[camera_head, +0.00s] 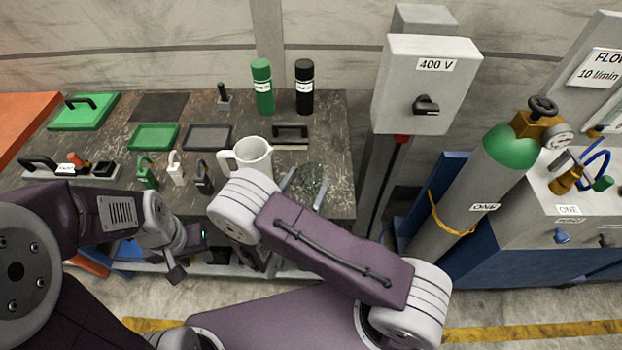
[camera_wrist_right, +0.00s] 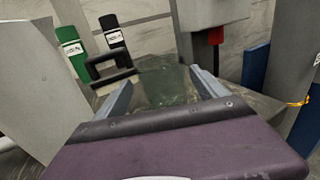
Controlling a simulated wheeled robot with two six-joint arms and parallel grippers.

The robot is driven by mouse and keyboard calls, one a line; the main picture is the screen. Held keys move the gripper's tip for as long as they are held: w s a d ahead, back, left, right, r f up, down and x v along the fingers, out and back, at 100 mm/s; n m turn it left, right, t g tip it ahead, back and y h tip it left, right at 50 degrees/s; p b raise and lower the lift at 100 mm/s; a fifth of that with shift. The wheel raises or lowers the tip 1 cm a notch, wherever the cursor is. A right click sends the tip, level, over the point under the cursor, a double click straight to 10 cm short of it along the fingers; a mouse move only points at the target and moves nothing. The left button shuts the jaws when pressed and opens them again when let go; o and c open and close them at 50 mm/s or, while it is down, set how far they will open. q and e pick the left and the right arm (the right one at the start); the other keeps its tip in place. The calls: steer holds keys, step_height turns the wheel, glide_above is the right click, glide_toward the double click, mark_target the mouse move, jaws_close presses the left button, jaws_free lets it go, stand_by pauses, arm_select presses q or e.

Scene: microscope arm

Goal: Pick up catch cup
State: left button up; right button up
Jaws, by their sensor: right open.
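A clear, glass-like vessel (camera_head: 311,178) stands near the table's right front edge; it looks like the catch cup. In the right wrist view this see-through vessel (camera_wrist_right: 163,84) shows faint green between the fingers. My right gripper (camera_head: 305,190) is open, with one grey finger on each side of the vessel; it also shows in the right wrist view (camera_wrist_right: 165,92). I cannot tell whether the fingers touch it. A white jug (camera_head: 255,155) with a handle stands just left of it. My left gripper (camera_head: 182,250) is low at the table's front edge, and its jaws are unclear.
A black-handled tool (camera_head: 290,135) lies behind the vessel. A green bottle (camera_head: 262,88) and a black bottle (camera_head: 304,88) stand at the back. Several small padlocks, including a green one (camera_head: 147,172), stand left of the jug. A grey 400 V box (camera_head: 425,85) rises to the right.

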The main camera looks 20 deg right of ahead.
mark_target(315, 168)
steer(key=w+d, duration=0.1)
steer(key=w+d+r, duration=0.1)
steer(key=d, duration=0.1)
steer(key=shift+w+r+p, duration=0.1)
steer(key=shift+w+p, duration=0.25)
steer(key=shift+p, duration=0.05)
steer(key=shift+w+d, duration=0.15)
steer(key=shift+w, duration=0.15)
steer(key=c, duration=1.4)
steer(key=shift+c, duration=0.2)
step_height(315, 168, up, 4)
steer(key=shift+r, duration=0.15)
steer(key=s+d+r+p, duration=0.1)
steer(key=s+d+r, duration=0.1)
steer(key=d, duration=0.3)
steer(key=s+d+r+p, duration=0.1)
steer(key=d+r, duration=0.3)
steer(key=d, duration=0.2)
steer(key=shift+s+r, duration=0.25)
steer(key=shift+s, duration=0.1)
